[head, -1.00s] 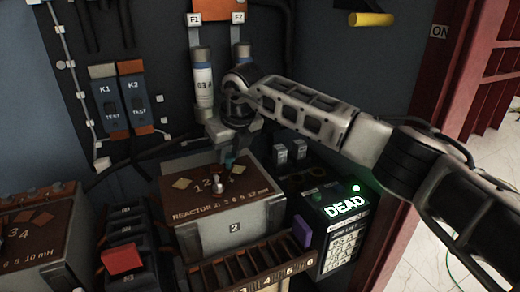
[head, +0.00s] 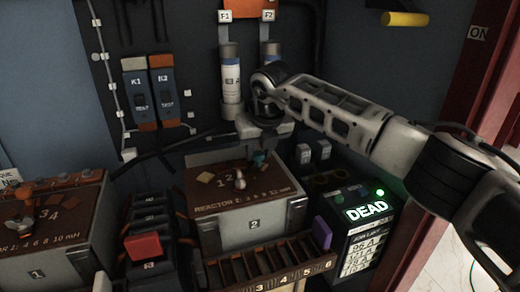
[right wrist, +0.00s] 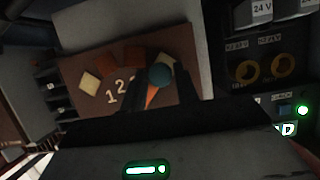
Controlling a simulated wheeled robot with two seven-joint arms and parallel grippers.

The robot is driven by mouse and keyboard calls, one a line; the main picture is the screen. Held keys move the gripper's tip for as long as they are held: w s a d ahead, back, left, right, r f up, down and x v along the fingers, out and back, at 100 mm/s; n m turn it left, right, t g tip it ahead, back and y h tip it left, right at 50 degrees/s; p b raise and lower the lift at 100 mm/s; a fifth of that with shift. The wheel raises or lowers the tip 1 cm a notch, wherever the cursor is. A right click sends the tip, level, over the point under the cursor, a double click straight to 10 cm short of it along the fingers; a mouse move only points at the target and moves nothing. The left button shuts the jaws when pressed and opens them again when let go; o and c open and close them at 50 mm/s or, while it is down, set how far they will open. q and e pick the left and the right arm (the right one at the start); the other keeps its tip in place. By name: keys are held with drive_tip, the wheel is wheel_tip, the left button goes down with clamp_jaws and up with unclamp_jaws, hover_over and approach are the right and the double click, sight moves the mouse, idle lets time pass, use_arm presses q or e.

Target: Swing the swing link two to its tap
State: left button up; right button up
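Reactor box two (head: 250,218) stands in the middle of the head view, with a brown top. Swing link two is an orange arm (right wrist: 152,97) with a teal ball knob (right wrist: 159,76) in the right wrist view. The knob also shows in the head view (head: 259,157). My right gripper (right wrist: 164,86) is over the box top, its fingers on either side of the knob. A gap shows by the right finger, so it looks open. Cream and orange tap pads (right wrist: 108,61) lie in an arc on the top. The link's pivot end is mostly hidden. My left gripper is out of view.
Reactor box one (head: 45,255) is at the left, with a black unit with a red block (head: 143,245) between the boxes. A slotted tray (head: 270,264) is in front. The lit DEAD panel (head: 367,212) is at the right. Fuse cylinders (head: 231,75) stand behind my gripper.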

drive_tip(key=shift+o, duration=1.2)
drive_tip(key=v, duration=1.6)
drive_tip(key=shift+w+d, duration=0.1)
